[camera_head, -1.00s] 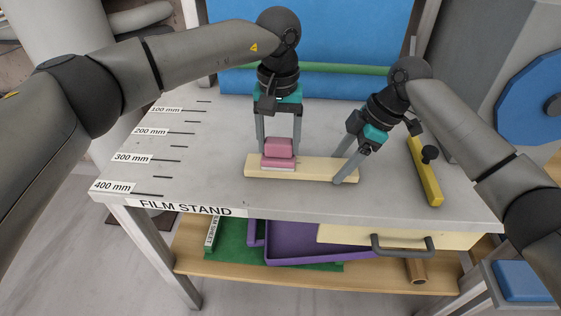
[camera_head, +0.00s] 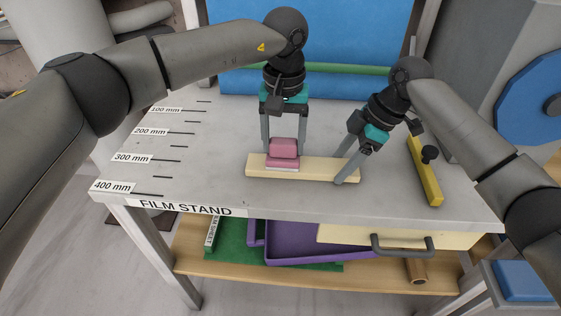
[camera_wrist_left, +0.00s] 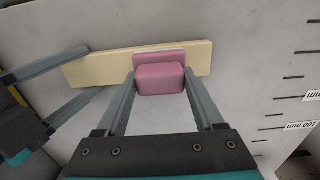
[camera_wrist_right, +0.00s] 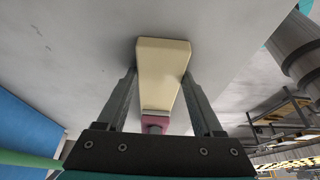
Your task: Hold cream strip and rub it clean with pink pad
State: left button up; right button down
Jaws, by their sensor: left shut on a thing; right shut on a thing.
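The cream strip (camera_head: 318,170) lies flat on the stone slab, long side across the head view. The pink pad (camera_head: 284,148) rests on the strip's left half, with a pale layer along its bottom edge. My left gripper (camera_head: 284,150) is shut on the pink pad from above; the left wrist view shows the pad (camera_wrist_left: 160,78) between its fingers. My right gripper (camera_head: 347,181) is shut on the strip's right end; the right wrist view shows the strip (camera_wrist_right: 163,70) between its fingers. The strip's surface under the pad is hidden.
A yellow bar with a black knob (camera_head: 425,172) lies on the slab at the right. The slab's left side, with printed millimetre marks (camera_head: 152,131), is clear. Below the front edge are a drawer handle (camera_head: 403,245) and a purple tray (camera_head: 300,243) on a shelf.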

pick_arm(q)
jog(key=shift+d, duration=1.2)
pick_arm(e)
jog(key=shift+a, duration=0.25)
pick_arm(q)
jog(key=shift+d, duration=1.05)
jog(key=shift+a+r, duration=0.75)
jog(key=shift+r, duration=0.75)
jog(key=shift+a+r, duration=0.8)
jog(key=shift+r, duration=0.7)
jog(key=shift+a+r, duration=0.75)
jog(key=shift+r, duration=0.75)
pick_arm(e)
jog(key=shift+d, duration=0.1)
pick_arm(q)
jog(key=o, duration=0.5)
jog(key=c, duration=0.9)
